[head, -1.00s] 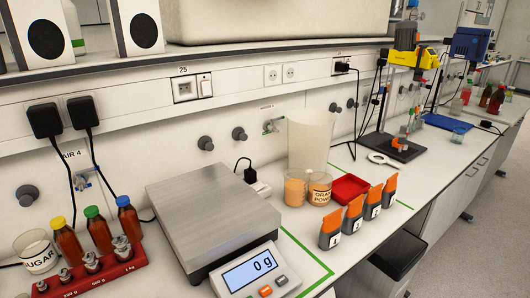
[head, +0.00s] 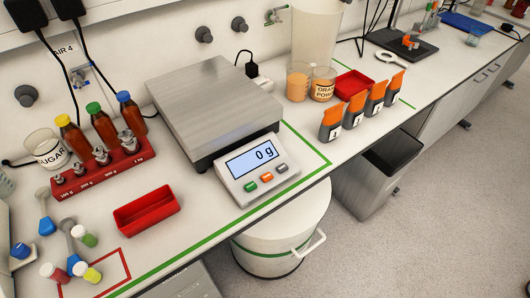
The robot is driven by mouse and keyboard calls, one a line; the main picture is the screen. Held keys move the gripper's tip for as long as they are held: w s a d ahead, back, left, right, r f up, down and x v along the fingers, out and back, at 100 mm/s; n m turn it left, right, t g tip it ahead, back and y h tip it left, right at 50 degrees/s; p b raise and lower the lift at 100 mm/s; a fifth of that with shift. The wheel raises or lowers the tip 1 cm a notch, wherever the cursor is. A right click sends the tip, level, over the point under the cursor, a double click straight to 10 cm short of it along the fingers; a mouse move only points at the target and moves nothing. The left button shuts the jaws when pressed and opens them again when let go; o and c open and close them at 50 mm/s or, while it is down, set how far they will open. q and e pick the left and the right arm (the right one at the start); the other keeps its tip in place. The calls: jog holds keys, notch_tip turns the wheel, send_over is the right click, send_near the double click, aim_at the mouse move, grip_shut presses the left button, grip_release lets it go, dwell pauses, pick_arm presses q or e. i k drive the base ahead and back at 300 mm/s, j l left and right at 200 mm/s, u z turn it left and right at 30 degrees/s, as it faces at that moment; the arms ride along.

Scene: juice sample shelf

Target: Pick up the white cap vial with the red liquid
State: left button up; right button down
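A small vial with red liquid (head: 58,275) lies near the bottom left of the head view, and its pale end looks like a white cap. The vials are small here, so cap details are hard to tell. Neither of my grippers is in view.
A red tray (head: 147,210), a scale (head: 215,110) reading 0 g and a red weight rack (head: 105,172) with bottles stand nearby. Blue-ended tools (head: 70,240) lie close to the vials. A white bin (head: 283,235) is below the bench edge.

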aim_at(53, 273)
jog(key=u, duration=2)
jog(key=j+z, duration=0.35)
jog(key=k+j+z, duration=0.1)
jog(key=j+z, duration=0.2)
jog(key=k+j+z, duration=0.15)
jog(key=j+z, duration=0.2)
jog(key=k+j+z, duration=0.15)
jog(key=j+z, duration=0.2)
